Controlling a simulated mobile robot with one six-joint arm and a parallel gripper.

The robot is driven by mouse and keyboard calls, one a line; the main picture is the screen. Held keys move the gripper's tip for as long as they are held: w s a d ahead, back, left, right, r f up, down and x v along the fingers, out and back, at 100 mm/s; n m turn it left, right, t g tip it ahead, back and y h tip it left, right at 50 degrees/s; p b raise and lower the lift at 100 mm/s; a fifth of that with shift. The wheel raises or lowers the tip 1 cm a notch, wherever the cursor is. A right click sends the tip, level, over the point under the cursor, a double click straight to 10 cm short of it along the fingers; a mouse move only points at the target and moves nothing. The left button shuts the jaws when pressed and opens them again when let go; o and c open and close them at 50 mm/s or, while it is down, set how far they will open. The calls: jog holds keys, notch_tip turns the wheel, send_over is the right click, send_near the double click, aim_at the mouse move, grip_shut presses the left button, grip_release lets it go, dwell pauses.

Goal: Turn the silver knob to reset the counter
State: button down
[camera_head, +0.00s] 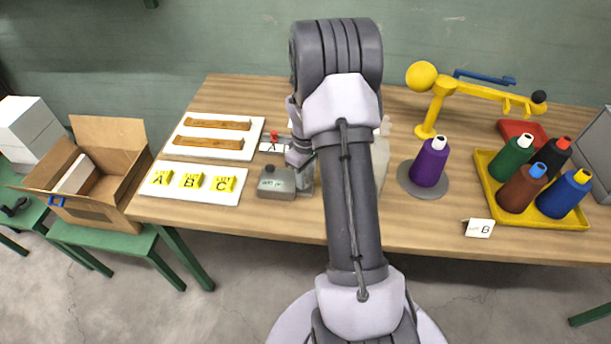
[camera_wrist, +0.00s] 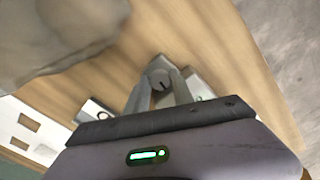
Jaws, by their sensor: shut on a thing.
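The counter is a small grey box (camera_head: 276,182) on the table, left of my arm in the head view. My arm hides its right side and the knob there. In the wrist view the silver knob (camera_wrist: 159,77) is a round grey piece with a dark line on its face. My gripper (camera_wrist: 160,92) has one finger on each side of the knob and is shut on it. In the head view my gripper is mostly hidden behind my arm, close to the box.
A purple cone (camera_head: 430,163) stands right of my arm beneath a yellow stand (camera_head: 436,108). A yellow tray (camera_head: 493,199) with several cones is farther right. An open cardboard box (camera_head: 115,181) stands at left.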

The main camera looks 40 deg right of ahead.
jog(key=shift+m, duration=0.6)
